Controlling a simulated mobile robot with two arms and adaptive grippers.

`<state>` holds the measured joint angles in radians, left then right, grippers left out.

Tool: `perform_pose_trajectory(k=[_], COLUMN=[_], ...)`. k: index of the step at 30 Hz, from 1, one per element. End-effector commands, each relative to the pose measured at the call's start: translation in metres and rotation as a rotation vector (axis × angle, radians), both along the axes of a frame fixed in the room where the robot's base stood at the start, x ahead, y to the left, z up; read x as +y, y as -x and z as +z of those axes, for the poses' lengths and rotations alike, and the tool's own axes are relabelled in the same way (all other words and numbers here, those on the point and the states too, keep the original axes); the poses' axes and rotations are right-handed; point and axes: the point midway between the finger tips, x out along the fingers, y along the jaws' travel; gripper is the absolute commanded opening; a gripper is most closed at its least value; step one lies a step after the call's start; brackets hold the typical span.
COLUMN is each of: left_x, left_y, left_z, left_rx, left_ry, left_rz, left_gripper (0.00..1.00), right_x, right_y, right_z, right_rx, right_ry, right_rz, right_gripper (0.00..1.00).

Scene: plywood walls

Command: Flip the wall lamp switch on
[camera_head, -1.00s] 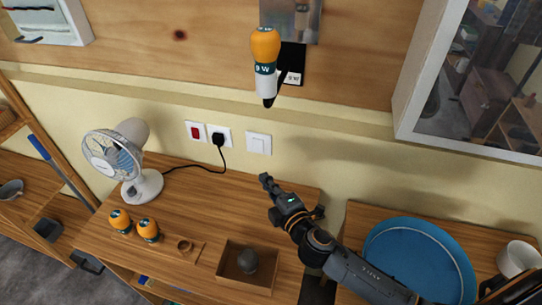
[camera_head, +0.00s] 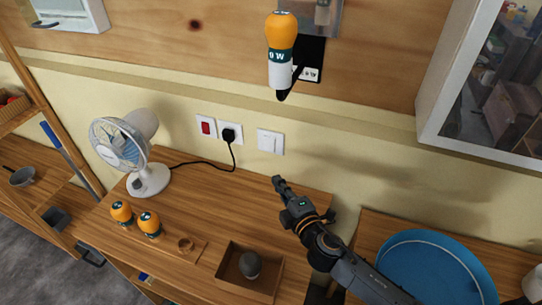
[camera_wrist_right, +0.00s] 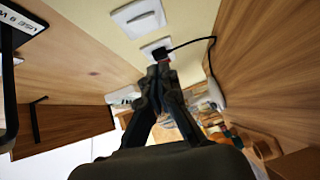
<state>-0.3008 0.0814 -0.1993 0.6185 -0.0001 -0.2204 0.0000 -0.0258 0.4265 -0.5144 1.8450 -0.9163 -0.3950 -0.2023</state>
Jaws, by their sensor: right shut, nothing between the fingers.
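The wall lamp (camera_head: 281,52) is a bulb with an orange top and white body, on a black holder on the wood panel. Below it, a white rocker switch (camera_head: 270,142) sits on the yellow wall; a white plate in the right wrist view (camera_wrist_right: 138,18) looks like it. A red rocker (camera_head: 207,127) sits beside a socket with a black plug (camera_head: 230,134). My right gripper (camera_head: 277,181) is shut and empty, with its tips below the white switch and apart from it. The shut fingers also show in the right wrist view (camera_wrist_right: 161,75). My left gripper is out of view.
A white fan (camera_head: 125,150) stands on the wooden desk (camera_head: 210,205), its cord running to the plug. Two orange bulbs (camera_head: 149,223) and a wooden box (camera_head: 228,272) are near the front. A blue plate (camera_head: 430,270) lies at the right. The desk below the switch is clear.

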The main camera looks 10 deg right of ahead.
Motion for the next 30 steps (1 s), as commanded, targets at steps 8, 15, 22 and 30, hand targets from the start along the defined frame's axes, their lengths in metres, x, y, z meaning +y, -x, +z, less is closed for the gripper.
perform_pose_trajectory(k=[8,15,22,30], left_x=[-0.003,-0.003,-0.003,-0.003], left_y=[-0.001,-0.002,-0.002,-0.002], left_z=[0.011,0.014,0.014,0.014], left_rx=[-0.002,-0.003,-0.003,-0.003], left_ry=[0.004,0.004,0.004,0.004], left_rz=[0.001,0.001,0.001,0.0], left_gripper=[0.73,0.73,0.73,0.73], right_x=[0.01,0.017,-0.001,-0.005], right_y=[-0.05,-0.09,-0.114,-0.119], right_z=[-0.001,-0.006,-0.011,-0.011], right_rx=[-0.002,-0.001,-0.001,-0.001], right_ry=[-0.001,0.0,0.0,-0.001], right_rz=[-0.002,0.0,-0.001,0.001], right_gripper=[0.0,0.0,0.0,0.0])
